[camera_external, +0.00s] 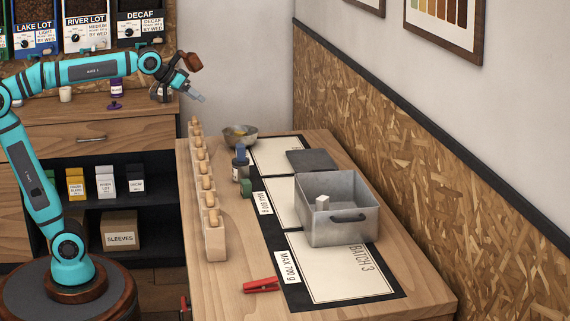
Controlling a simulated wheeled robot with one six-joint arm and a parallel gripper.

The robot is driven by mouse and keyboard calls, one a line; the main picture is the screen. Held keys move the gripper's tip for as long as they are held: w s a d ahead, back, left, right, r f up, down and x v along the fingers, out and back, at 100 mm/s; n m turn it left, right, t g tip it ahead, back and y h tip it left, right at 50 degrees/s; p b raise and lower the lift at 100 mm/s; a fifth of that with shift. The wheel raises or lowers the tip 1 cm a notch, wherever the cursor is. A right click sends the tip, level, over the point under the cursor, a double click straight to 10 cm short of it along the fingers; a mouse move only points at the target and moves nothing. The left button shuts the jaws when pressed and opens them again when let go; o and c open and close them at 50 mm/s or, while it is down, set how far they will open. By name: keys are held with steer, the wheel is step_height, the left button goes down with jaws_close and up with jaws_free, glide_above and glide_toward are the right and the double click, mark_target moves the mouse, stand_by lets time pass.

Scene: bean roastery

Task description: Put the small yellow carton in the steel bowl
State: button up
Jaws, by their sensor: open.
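The steel bowl (247,141) stands at the far end of the wooden table, behind the bottle. A small yellow thing (239,132) shows inside the bowl; it looks like the small yellow carton, but it is too small to be sure of its shape. My gripper (184,94) is open and appears empty. It is raised in the air to the left of the bowl and higher in the picture, apart from the bowl and the table.
A wooden rack with several pegs (214,238) runs along the table's left edge.

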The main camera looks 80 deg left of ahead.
steer(key=s+d+m+t, duration=0.2)
steer(key=s+d+t, duration=0.2)
steer(key=s, duration=0.6)
steer(key=s+d+m+t+h, duration=0.1)
steer(key=s+d+t, duration=0.3)
steer(key=s, duration=0.5)
steer(key=shift+s+m+h, duration=0.3)
steer(key=shift+s+m, duration=0.05)
steer(key=shift+m, duration=0.15)
steer(key=shift+f, duration=0.1)
